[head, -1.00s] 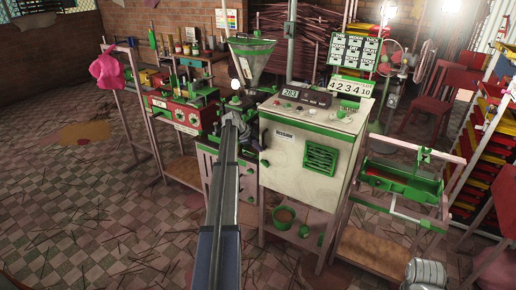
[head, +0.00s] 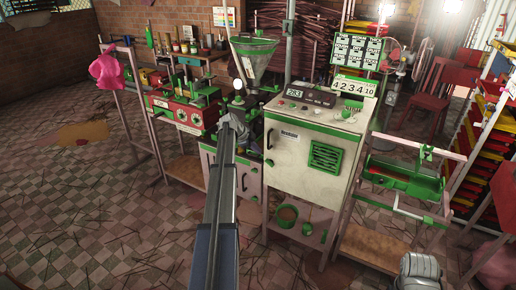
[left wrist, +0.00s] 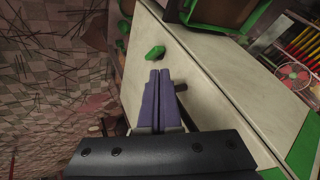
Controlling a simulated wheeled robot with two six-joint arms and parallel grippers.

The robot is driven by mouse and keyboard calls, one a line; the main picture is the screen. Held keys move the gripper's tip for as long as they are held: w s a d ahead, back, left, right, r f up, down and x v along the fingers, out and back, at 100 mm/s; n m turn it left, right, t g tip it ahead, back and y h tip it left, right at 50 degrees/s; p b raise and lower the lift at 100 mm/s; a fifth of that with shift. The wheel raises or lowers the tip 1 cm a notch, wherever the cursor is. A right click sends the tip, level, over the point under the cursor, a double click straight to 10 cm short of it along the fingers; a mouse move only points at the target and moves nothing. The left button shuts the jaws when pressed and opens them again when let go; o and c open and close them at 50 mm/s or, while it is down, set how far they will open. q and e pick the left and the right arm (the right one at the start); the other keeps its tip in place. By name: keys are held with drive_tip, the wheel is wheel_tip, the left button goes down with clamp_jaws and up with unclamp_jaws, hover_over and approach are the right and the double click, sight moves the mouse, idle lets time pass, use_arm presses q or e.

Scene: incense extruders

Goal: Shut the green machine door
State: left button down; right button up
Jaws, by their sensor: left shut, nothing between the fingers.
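The green-trimmed machine (head: 310,120) stands in the middle of the head view. Its pale door (head: 296,170) carries a green vent grille (head: 325,157), a small label and a dark handle (head: 269,139) near the left edge. The door looks almost flush with the cabinet; I cannot tell whether a small gap remains. My left gripper (head: 250,140) is beside the door's handle edge, partly hidden by my own arm. In the left wrist view its purple fingers (left wrist: 157,78) are together and empty, over the pale panel, near a green knob (left wrist: 155,53) and the dark handle (left wrist: 181,87).
A metal hopper (head: 254,60) rises behind my left gripper. A red machine (head: 185,108) stands to its left, and a green tray on a stand (head: 400,180) to the right. The tiled floor at front left is open, with scattered sticks.

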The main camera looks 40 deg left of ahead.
use_arm(q)
drive_tip(key=a+p+v, duration=0.1)
drive_tip(key=p+v, duration=0.4)
drive_tip(key=v, duration=0.3)
drive_tip(key=shift+p, duration=0.4)
drive_tip(key=s+d+f+n+g, duration=0.2)
drive_tip(key=d, duration=1.7)
drive_tip(key=s+d+f+n+g, duration=0.1)
drive_tip(key=s+d+g, duration=0.15)
drive_tip(key=d, duration=1.65)
drive_tip(key=s+d+n+g+y, duration=0.3)
drive_tip(key=s+d+n, duration=0.2)
drive_tip(key=s+d, duration=1.7)
drive_tip(key=shift+s+d+f, duration=0.4)
drive_tip(key=shift+d+f, duration=0.05)
drive_tip(key=shift+d, duration=0.55)
